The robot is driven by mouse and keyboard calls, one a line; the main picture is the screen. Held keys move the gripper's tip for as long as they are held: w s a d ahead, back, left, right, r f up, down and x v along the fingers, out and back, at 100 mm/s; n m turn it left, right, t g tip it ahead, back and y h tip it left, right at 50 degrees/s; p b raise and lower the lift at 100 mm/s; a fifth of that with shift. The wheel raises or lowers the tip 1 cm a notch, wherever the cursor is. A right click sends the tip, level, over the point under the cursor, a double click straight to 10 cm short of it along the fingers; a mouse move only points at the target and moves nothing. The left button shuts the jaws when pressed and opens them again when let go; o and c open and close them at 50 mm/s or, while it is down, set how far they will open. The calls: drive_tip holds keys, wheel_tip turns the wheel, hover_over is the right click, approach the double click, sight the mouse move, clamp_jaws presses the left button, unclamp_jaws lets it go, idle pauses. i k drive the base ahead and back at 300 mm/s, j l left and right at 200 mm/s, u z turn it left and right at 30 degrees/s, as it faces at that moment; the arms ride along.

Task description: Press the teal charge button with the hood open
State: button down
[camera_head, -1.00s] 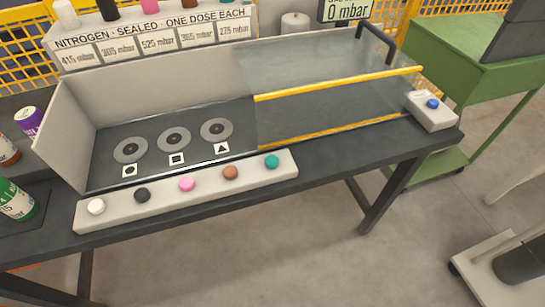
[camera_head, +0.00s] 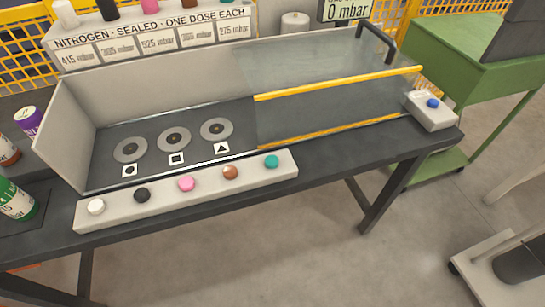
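The teal button (camera_head: 271,161) is at the right end of a pale button bar (camera_head: 210,188) along the bench's front edge. To its left on the bar are brown (camera_head: 230,172), pink (camera_head: 187,184), black (camera_head: 142,195) and white (camera_head: 96,206) buttons. The clear hood (camera_head: 330,85) with yellow edges is over the right half of the bay. The left half is uncovered, showing three round grey pads (camera_head: 173,139) marked circle, square and triangle. My gripper is not in view.
A grey box with a blue button (camera_head: 432,103) sits at the bench's right end. Labelled nitrogen bottles stand on a rack (camera_head: 155,38) behind; a display (camera_head: 346,10) reads 0 mbar. Purple (camera_head: 28,121) and green (camera_head: 14,200) bottles are at left. A green cart (camera_head: 470,60) stands right.

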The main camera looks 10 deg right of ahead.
sight(271, 161)
drive_tip(key=i+j, duration=0.1)
drive_tip(key=j, duration=0.3)
drive_tip(key=i+j, duration=0.1)
drive_tip(key=j, duration=0.3)
drive_tip(key=i+j+u, duration=0.1)
drive_tip(key=j, duration=0.3)
drive_tip(key=i+j, duration=0.1)
drive_tip(key=j, duration=0.25)
drive_tip(key=i+j, duration=0.1)
drive_tip(key=j, duration=0.3)
drive_tip(key=i+j+u, duration=0.1)
drive_tip(key=j, duration=0.3)
